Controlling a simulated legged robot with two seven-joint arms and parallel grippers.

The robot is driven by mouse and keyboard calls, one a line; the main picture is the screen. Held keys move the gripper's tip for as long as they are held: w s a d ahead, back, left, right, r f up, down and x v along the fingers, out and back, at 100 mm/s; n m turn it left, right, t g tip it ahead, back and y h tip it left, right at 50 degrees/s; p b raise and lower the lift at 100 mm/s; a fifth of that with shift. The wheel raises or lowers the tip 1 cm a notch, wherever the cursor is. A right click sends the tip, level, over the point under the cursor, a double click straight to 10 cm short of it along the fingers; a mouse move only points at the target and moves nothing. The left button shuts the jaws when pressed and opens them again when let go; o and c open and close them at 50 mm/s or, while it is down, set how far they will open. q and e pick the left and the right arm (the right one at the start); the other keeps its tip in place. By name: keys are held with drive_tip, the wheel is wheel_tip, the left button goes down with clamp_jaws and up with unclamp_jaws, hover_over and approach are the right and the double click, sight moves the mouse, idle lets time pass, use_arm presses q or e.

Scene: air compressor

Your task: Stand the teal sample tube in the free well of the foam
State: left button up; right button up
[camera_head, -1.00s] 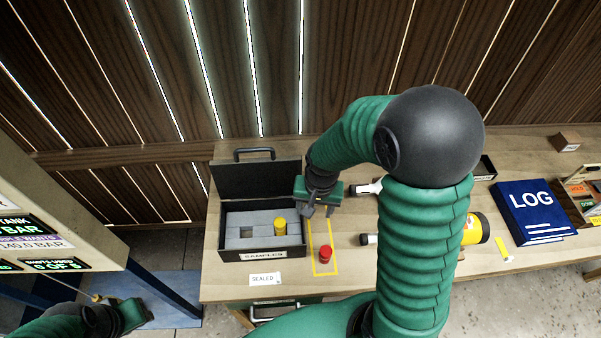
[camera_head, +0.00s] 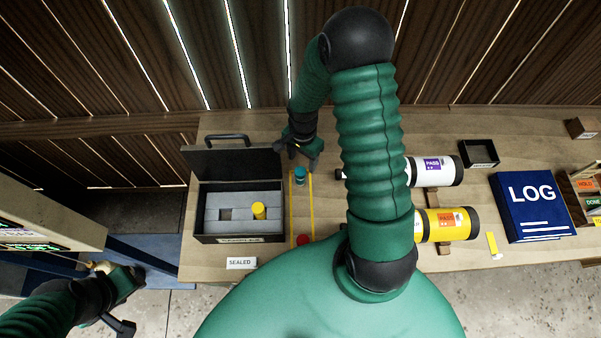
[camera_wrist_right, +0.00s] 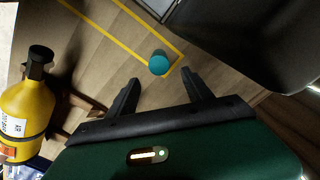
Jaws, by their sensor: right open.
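The teal sample tube (camera_head: 300,175) stands inside the yellow-taped outline on the bench, just below my right gripper (camera_head: 303,158) in the head view. In the right wrist view the teal tube (camera_wrist_right: 159,64) lies just beyond the open, empty fingertips of my right gripper (camera_wrist_right: 160,80), roughly midway between them, not visibly gripped. The grey foam (camera_head: 240,201) sits in the open black case. Its left well (camera_head: 225,214) looks dark and empty; a yellow-capped tube (camera_head: 259,210) stands to its right. My left gripper (camera_head: 122,285) hangs at lower left, off the bench; its jaw state is unclear.
The case's raised lid (camera_head: 235,162) stands behind the foam. A red-topped tube (camera_head: 303,240) is by the tape's front end, partly hidden by my body. A white cylinder (camera_head: 432,171), a yellow cylinder (camera_head: 447,224) and a blue LOG book (camera_head: 535,207) lie to the right.

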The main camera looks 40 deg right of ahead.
sight(300, 170)
wheel_tip(300, 170, down, 5)
drive_tip(key=shift+a+f, duration=0.35)
drive_tip(key=shift+a, duration=0.05)
drive_tip(key=shift+s+a+f+p, duration=0.1)
drive_tip(key=shift+a+f+p, duration=0.2)
drive_tip(key=shift+f+p, duration=0.25)
drive_tip(key=shift+s+a+f+p, duration=0.1)
drive_tip(key=shift+a+f+p, duration=0.2)
drive_tip(key=shift+f, duration=0.35)
wheel_tip(300, 170, down, 2)
drive_tip(key=shift+w+d+f, duration=0.1)
drive_tip(key=shift+d, duration=0.05)
drive_tip(key=shift+d+f, duration=0.2)
drive_tip(key=shift+d, duration=0.45)
drive_tip(key=shift+c, duration=3.2)
use_arm(q)
drive_tip(key=shift+a+r, duration=0.65)
drive_tip(key=shift+r, duration=0.15)
use_arm(e)
drive_tip(key=shift+a+r, duration=0.15)
drive_tip(key=shift+a, duration=0.35)
clamp_jaws()
